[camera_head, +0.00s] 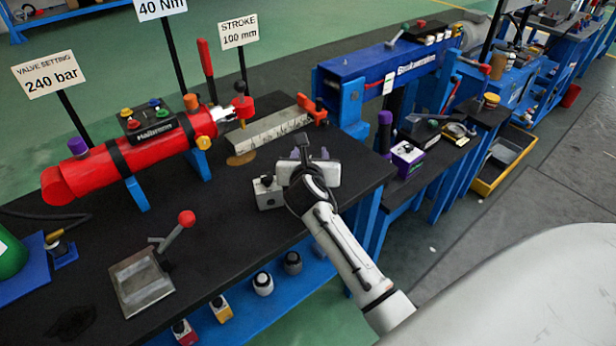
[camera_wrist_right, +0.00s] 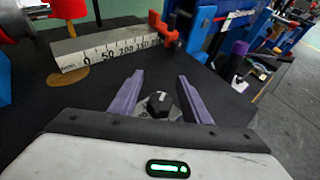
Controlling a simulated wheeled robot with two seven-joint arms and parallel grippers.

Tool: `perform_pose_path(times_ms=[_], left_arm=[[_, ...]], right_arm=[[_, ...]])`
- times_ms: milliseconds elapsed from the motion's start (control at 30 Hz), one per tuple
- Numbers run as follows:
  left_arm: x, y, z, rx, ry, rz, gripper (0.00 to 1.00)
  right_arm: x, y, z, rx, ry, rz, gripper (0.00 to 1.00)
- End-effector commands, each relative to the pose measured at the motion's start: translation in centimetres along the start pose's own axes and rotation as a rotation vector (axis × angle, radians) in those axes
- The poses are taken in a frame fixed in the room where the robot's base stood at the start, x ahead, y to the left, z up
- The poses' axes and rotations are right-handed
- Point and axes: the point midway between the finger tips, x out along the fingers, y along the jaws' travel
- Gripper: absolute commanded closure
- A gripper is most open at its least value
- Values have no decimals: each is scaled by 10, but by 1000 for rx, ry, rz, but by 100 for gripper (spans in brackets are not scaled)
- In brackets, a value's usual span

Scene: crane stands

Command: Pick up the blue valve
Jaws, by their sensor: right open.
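I see no valve that is clearly blue. A small pale grey block with a black knob (camera_head: 268,190) stands on the black bench top, just left of my right gripper (camera_head: 312,150) in the head view. In the right wrist view, a black knob on a pale body (camera_wrist_right: 160,103) shows between the two purple fingers of my right gripper (camera_wrist_right: 160,77). The fingers are apart with nothing gripped; the knob's lower part is hidden by the gripper body. Whether the fingers are level with the knob I cannot tell. My left gripper is not in view.
A ruler block (camera_head: 268,130) and a red cylinder (camera_head: 160,150) with signs above stand behind the gripper. A metal plate with a red-knobbed lever (camera_head: 142,281) lies front left. Several knobbed blocks sit on the blue lower shelf (camera_head: 240,322). Bare bench (camera_head: 220,215) lies left.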

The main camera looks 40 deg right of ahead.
Motion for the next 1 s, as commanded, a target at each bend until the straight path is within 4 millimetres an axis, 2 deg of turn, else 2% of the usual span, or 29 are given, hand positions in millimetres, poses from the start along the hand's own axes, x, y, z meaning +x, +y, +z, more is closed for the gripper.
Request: perform_pose_path(times_ms=[200,400,467,867,1000], left_arm=[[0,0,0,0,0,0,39],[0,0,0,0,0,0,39],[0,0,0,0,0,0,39],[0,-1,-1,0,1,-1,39],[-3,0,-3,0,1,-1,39]], right_arm=[[0,0,0,0,0,0,59],[0,0,0,0,0,0,92],[0,0,0,0,0,0,100],[-1,0,6,2,-8,2,100],[-5,0,18,3,-11,2,100]])
